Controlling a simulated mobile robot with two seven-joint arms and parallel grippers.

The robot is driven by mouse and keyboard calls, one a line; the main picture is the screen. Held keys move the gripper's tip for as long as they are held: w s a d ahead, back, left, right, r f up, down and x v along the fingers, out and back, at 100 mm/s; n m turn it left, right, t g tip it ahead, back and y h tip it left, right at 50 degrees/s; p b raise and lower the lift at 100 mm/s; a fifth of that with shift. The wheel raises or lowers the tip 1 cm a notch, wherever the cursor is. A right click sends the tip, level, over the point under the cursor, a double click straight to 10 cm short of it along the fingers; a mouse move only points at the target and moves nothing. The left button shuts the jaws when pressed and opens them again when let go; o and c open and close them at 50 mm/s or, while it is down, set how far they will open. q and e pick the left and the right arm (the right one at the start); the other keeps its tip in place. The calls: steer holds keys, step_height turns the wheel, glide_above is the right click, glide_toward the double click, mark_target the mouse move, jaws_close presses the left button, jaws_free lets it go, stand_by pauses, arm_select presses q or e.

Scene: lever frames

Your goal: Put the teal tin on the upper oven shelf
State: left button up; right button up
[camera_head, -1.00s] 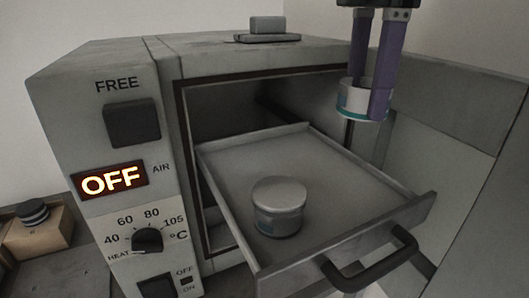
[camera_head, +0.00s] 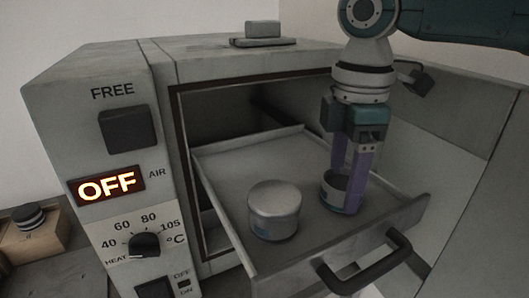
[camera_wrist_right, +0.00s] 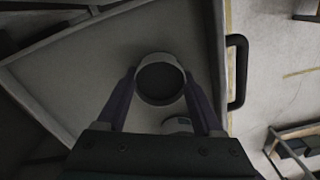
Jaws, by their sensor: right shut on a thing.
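A pale round tin with a teal band (camera_head: 334,194) is between the purple fingers of my right gripper (camera_head: 346,182), which is shut on it. It is upright, low over the pulled-out shelf (camera_head: 285,158); whether it touches the shelf I cannot tell. In the right wrist view the tin (camera_wrist_right: 160,78) shows a pale rim around a dark round top, between the fingertips (camera_wrist_right: 160,88). The oven (camera_head: 115,130) is open. My left gripper is not in view.
A second, lidded grey tin (camera_head: 274,210) stands on the shelf just left of the held one. The shelf's dark handle (camera_head: 365,268) sticks out in front. The open door (camera_head: 455,125) is at the right. The shelf's back part is clear.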

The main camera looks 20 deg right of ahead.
mark_target(343, 186)
steer(key=o, duration=1.4)
steer(key=shift+f, duration=0.1)
step_height(343, 186, up, 12)
steer(key=shift+r+b, duration=0.2)
steer(key=shift+b, duration=0.25)
